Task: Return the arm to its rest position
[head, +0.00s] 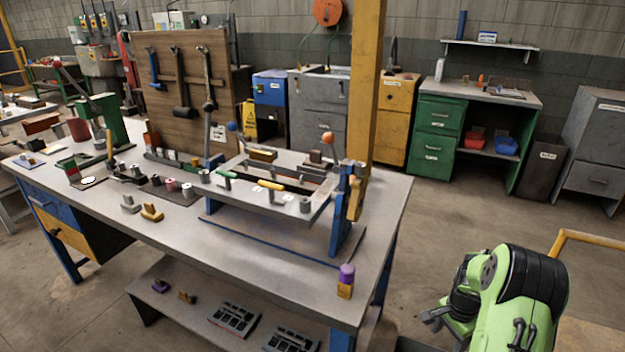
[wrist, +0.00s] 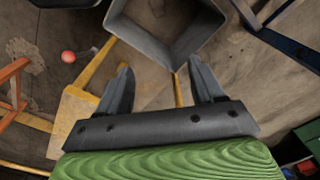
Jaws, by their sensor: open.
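My gripper (wrist: 160,68) shows in the wrist view with its two dark fingers spread apart. Nothing is between them; the floor and a grey open-topped bin show beyond. In the head view my green and black arm (head: 505,300) is folded at the lower right, off the right side of the workbench (head: 290,262) and apart from it. The fingers are hard to make out in that view.
The grey bin (wrist: 128,30) and yellow bars (wrist: 102,62) lie below my gripper. A small red ball (wrist: 68,56) is on the floor. A yellow post (head: 365,90) rises at the workbench. A green desk (head: 435,120) stands at the back; open floor lies before it.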

